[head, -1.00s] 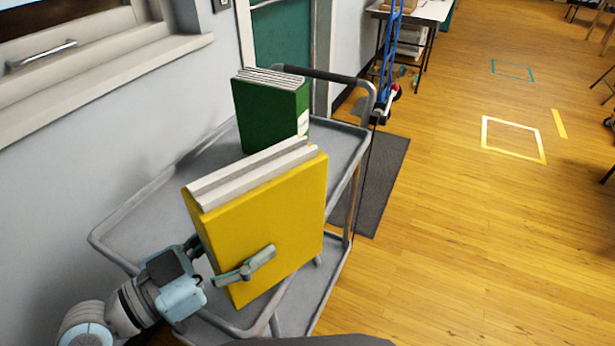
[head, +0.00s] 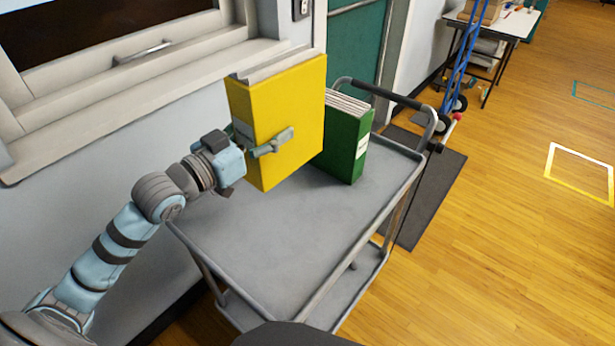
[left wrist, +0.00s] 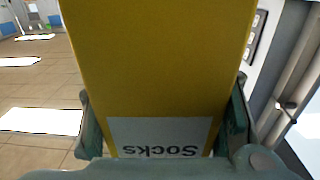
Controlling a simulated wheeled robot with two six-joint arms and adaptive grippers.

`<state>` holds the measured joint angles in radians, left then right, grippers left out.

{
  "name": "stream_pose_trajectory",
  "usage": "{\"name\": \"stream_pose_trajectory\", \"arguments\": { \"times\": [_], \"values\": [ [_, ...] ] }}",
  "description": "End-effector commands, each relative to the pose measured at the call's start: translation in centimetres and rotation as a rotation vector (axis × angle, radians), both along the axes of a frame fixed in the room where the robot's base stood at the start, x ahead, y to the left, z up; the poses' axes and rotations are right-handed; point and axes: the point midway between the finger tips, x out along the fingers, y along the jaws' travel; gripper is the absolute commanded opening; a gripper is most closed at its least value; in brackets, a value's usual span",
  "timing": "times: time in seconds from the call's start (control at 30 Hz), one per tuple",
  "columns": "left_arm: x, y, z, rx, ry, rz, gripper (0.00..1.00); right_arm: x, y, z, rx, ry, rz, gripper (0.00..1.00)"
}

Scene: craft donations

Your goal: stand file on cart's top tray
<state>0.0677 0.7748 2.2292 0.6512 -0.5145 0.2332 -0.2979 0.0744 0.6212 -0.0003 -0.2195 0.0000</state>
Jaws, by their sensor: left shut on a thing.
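A yellow file (head: 290,115) is held upright by my left gripper (head: 262,146), over the left back part of the cart's top tray (head: 290,245). The gripper is shut on its lower spine side. In the left wrist view the yellow file (left wrist: 155,60) fills the space between the fingers of the left gripper (left wrist: 165,125), and its label reads "Socks". I cannot tell whether its bottom edge touches the tray. A green file (head: 345,140) stands upright on the tray, just right of the yellow one and partly hidden by it. My right gripper is not in view.
The front and middle of the top tray are bare. A raised rail and handle (head: 385,95) edge the tray's far end. The wall and window ledge (head: 120,95) run close along the left. A blue hand truck (head: 462,70) stands beyond the cart.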

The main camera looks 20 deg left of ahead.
Motion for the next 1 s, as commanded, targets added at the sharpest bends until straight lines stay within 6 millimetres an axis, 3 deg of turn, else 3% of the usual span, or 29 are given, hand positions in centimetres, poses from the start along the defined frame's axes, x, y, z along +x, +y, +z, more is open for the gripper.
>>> {"name": "stream_pose_trajectory", "arguments": {
  "times": [0.07, 0.17, 0.27, 0.4, 0.53, 0.9, 1.0],
  "values": [
    [0.5, 1.1, 1.8, 0.0, -0.004, 0.024, 0.05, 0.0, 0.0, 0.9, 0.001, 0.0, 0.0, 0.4],
    [0.7, 1.7, 1.4, -0.004, 0.001, 0.039, 0.05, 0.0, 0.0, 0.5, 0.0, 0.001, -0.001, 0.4],
    [0.7, 1.7, -1.5, -0.009, 0.006, 0.041, 0.05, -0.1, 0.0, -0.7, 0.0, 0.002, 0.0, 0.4],
    [0.7, 1.7, -7.2, -0.009, 0.006, 0.041, 0.05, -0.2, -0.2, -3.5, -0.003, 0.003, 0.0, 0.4],
    [0.7, 1.7, -11.6, -0.009, 0.003, 0.04, 0.05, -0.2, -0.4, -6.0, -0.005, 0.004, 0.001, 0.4],
    [0.7, 1.7, -17.7, -0.007, 0.002, 0.039, 0.05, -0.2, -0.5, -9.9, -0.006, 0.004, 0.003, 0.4],
    [0.7, 1.7, -18.1, -0.007, 0.0, 0.039, 0.05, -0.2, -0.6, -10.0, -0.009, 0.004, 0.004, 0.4]
  ]
}}
